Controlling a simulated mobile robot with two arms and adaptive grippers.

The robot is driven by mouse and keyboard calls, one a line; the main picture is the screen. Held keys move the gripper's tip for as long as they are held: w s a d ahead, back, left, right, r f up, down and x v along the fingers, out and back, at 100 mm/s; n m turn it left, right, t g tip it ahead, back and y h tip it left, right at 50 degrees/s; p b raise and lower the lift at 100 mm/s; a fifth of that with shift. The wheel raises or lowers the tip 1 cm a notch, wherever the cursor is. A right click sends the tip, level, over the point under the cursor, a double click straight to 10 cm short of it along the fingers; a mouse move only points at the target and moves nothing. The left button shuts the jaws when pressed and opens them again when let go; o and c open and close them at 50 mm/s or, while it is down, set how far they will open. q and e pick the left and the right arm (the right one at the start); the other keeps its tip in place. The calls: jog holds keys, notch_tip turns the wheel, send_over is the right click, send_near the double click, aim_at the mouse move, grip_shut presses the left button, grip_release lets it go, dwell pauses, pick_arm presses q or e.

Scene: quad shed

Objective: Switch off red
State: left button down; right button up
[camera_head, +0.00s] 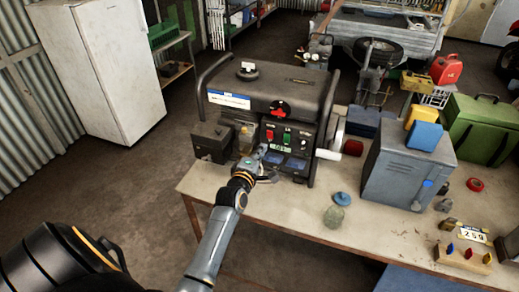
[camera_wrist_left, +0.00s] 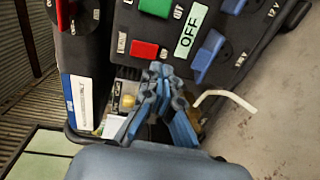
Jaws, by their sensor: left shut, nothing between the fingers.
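A dark generator (camera_head: 262,88) stands on the workbench, its control panel facing me. The panel has a small red switch (camera_head: 270,134) beside a green switch (camera_head: 287,136). In the left wrist view the red switch (camera_wrist_left: 145,50) lies left of an "OFF" plate (camera_wrist_left: 188,36), with the green switch (camera_wrist_left: 157,7) above and a blue switch (camera_wrist_left: 208,55) to the right. My left gripper (camera_head: 261,152) is shut and empty, its fingertips (camera_wrist_left: 160,72) just below the red switch in the picture. I cannot tell whether they touch the panel. My right gripper is not in view.
A red knob (camera_head: 278,108) sits above the switches. A dark box (camera_head: 211,141) stands left of the panel, and a crank handle (camera_head: 328,154) sticks out at right. A grey-blue cabinet (camera_head: 405,172) and a glass jar (camera_head: 334,217) are on the workbench (camera_head: 290,215). Its front middle is mostly clear.

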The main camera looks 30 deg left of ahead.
pick_arm(q)
jog(key=f+b+v, duration=0.2)
jog(key=v, duration=0.8)
jog(key=shift+s+b, duration=0.25)
jog(key=shift+b, duration=0.1)
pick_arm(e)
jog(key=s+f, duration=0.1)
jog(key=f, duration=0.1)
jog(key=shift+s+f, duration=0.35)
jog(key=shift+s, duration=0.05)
pick_arm(q)
jog(key=shift+d+f, duration=0.1)
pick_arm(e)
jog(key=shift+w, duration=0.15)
